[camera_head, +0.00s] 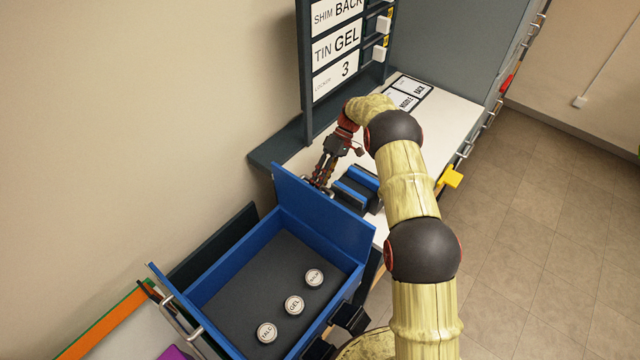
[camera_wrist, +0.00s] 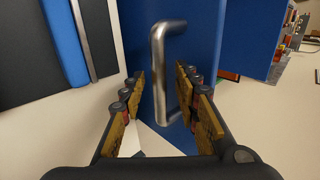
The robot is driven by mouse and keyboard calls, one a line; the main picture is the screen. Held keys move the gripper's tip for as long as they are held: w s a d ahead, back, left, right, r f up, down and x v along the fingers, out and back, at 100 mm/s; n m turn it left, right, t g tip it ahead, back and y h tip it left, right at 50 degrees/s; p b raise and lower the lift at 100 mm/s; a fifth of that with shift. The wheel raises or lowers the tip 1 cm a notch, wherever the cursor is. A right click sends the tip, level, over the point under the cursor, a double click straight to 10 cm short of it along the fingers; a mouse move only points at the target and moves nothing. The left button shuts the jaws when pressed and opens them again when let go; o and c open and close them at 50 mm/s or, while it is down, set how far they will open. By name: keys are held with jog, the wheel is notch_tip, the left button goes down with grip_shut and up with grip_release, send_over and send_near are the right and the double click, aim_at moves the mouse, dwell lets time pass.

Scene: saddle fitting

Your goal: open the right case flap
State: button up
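The blue case (camera_head: 215,270) has a dark floor and lies open at the top in the head view. One blue flap panel (camera_head: 330,222) stands upright at its far side, and it fills the middle of the wrist view (camera_wrist: 205,40). A metal bar handle (camera_wrist: 158,75) is on that panel. My gripper (camera_head: 318,182) is just beyond the panel; in the wrist view its fingers (camera_wrist: 165,95) are open, one on each side of the handle, with gaps visible. Contact with the handle cannot be told. Another handle (camera_head: 182,318) is on the case's near-left side.
Several round white-lidded tins, including one (camera_head: 294,305), stand in the case. A blue and black block (camera_head: 356,186) lies beside my gripper on the white bench (camera_head: 460,112). A dark sign rack (camera_head: 306,75) stands behind. A yellow piece (camera_head: 452,177) juts from the bench's right edge.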

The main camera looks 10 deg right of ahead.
jog(key=shift+r, duration=0.1)
jog(key=v, duration=1.1)
jog(key=shift+w+d+r, duration=0.25)
